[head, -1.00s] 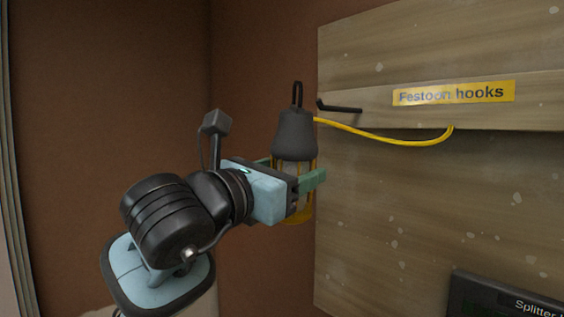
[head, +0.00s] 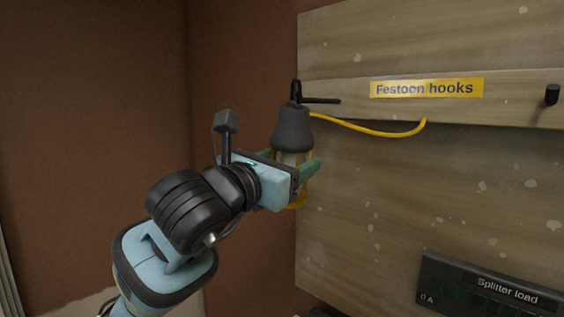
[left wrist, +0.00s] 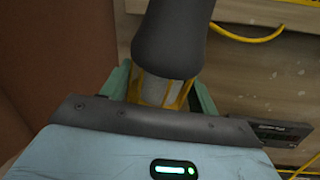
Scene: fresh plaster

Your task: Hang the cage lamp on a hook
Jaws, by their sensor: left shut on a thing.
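The cage lamp (head: 292,130) has a dark grey cap, a black loop on top and a yellow cage. It hangs upright in my left gripper (head: 292,172), whose green fingers are shut around the cage. In the left wrist view the lamp's cap (left wrist: 170,35) and yellow cage (left wrist: 165,90) show between the fingers. The lamp's loop (head: 296,90) is at the left black hook (head: 322,100), overlapping it in the picture; I cannot tell whether the hook passes through it. Another hook (head: 552,94) is at the right. My right gripper is out of view.
The hooks are on a wooden rail with a yellow "Festoon hooks" label (head: 427,88). A yellow cable (head: 370,131) runs from the lamp to the board. A dark "Splitter load" panel (head: 490,285) is at lower right. Brown wall is behind on the left.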

